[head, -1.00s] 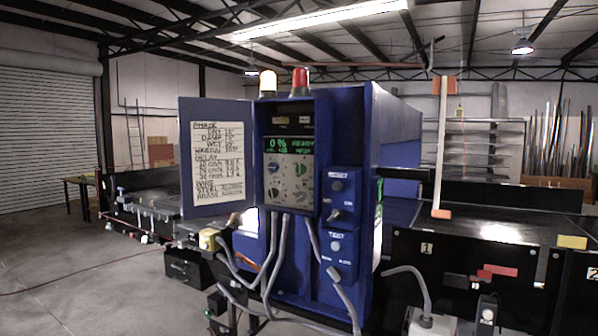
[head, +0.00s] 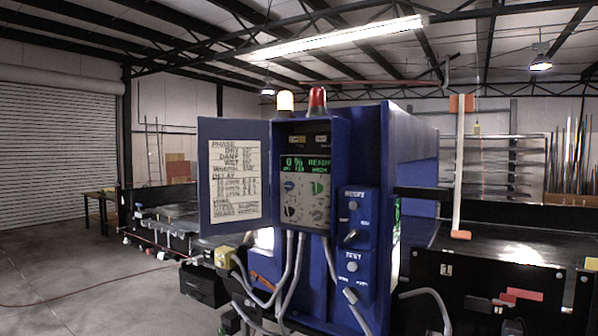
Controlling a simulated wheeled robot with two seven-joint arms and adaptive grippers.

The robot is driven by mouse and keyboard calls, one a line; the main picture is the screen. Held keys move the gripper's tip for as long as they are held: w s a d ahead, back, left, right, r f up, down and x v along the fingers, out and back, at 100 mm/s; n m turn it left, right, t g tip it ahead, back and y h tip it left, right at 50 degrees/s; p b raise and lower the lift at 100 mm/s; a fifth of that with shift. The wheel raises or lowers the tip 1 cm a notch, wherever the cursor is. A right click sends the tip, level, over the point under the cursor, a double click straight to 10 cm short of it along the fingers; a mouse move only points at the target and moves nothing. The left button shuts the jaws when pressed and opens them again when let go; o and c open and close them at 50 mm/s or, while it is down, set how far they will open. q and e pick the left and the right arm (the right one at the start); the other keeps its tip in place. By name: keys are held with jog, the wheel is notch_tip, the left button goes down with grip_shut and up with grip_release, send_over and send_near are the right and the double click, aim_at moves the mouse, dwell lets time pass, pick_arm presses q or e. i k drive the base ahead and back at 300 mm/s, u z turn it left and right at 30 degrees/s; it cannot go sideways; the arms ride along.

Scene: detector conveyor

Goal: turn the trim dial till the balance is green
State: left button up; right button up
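A blue control cabinet (head: 370,140) stands in the middle of the head view with its door (head: 204,175) swung open to the left. Inside is a grey control panel (head: 306,222) with several round dials, among them a blue one (head: 289,186) and a green one (head: 317,187). I cannot tell which dial is the trim dial. Above them a display (head: 306,164) shows green text that reads about "0% READY". No balance light can be made out for certain. Neither of my grippers is in view.
A lettered card (head: 235,178) is on the open door. A side box (head: 354,230) carries knobs and a switch. Grey cables (head: 296,262) hang in front of the cabinet. The conveyor (head: 500,250) lies at right; open floor at left.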

aim_at(316, 188)
jog(key=k, duration=0.55)
jog(key=u, duration=0.55)
jog(key=i, duration=1.5)
jog(key=z, duration=0.25)
